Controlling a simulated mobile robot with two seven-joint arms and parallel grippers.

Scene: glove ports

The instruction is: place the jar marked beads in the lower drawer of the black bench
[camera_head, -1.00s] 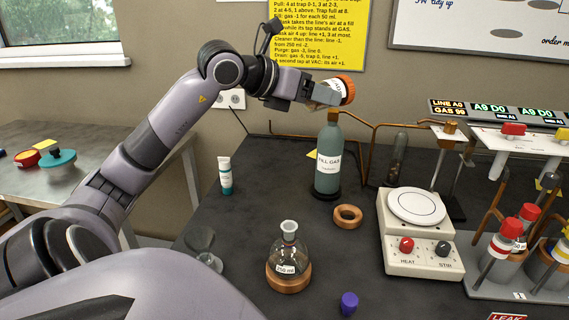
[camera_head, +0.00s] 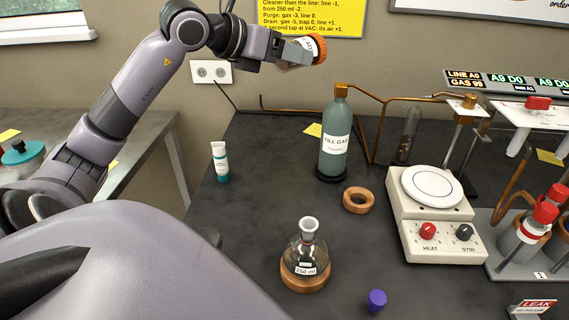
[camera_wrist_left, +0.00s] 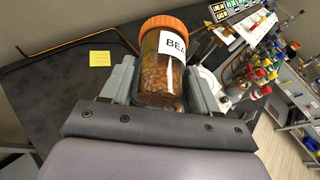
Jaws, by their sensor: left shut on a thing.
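The jar marked beads (camera_wrist_left: 162,62) has an orange lid, clear walls, brown contents and a white label reading "BEA". My left gripper (camera_wrist_left: 158,85) is shut on it, one finger on each side. In the head view the gripper (camera_head: 295,52) holds the jar (camera_head: 318,48) tilted on its side, lid to the right, in the air above the back of the black bench (camera_head: 255,210). No drawer of the bench shows in these frames. My right gripper is not in view.
On the bench stand a green gas bottle (camera_head: 335,145), a tube (camera_head: 220,162), a 250 ml flask (camera_head: 306,250), a cork ring (camera_head: 358,200), a purple stopper (camera_head: 377,300) and a hotplate (camera_head: 432,215). A grey side table (camera_head: 140,150) is at the left.

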